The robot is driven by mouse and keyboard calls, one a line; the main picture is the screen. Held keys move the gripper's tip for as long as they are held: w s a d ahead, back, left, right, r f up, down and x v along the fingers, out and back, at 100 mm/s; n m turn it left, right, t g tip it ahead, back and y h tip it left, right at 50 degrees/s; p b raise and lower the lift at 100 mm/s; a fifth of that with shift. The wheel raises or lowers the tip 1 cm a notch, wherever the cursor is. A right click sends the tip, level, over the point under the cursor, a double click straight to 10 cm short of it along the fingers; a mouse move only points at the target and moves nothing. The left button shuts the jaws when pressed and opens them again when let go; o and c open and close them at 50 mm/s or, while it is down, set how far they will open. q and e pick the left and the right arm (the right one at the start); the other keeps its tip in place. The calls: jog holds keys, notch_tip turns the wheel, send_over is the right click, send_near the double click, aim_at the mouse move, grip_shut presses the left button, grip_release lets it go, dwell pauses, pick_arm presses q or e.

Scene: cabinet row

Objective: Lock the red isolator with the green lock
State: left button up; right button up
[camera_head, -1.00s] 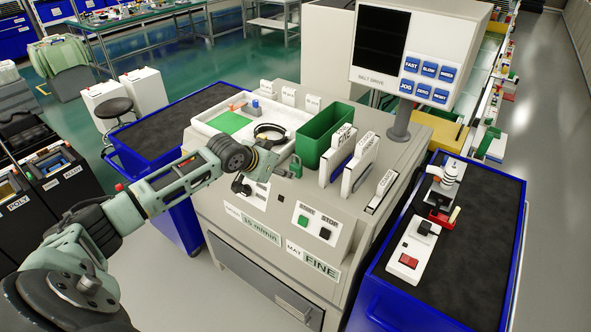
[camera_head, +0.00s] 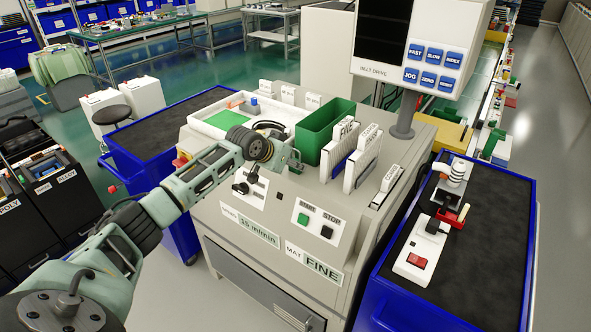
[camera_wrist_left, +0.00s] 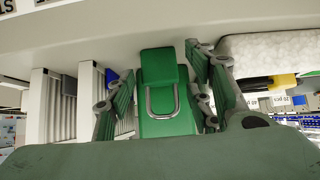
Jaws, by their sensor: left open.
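The green lock (camera_wrist_left: 158,68), a green block with a grey metal shackle, is seen close up in the left wrist view. My left gripper (camera_wrist_left: 160,92) is open, with its fingers on either side of the lock; contact cannot be told. In the head view my left gripper (camera_head: 288,160) is over the machine top by the green bin, and the lock (camera_head: 296,164) is mostly hidden there. Another red and yellow piece (camera_head: 180,160) shows at the machine's left side. I cannot tell which is the isolator. My right gripper is out of view.
The green bin (camera_head: 323,136) stands beside the gripper, with white upright holders (camera_head: 362,155) to its right. A white tray (camera_head: 204,126) lies behind the arm. The right cart (camera_head: 480,255) also carries a white box with a red switch (camera_head: 417,261); its near surface is bare.

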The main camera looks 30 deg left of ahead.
pick_arm(q)
jog(key=shift+w+f, duration=0.15)
jog(key=shift+w, duration=0.05)
jog(key=c, duration=0.8)
notch_tip(320, 180, up, 10)
jog(key=p, duration=0.9)
jog(key=shift+c, duration=0.2)
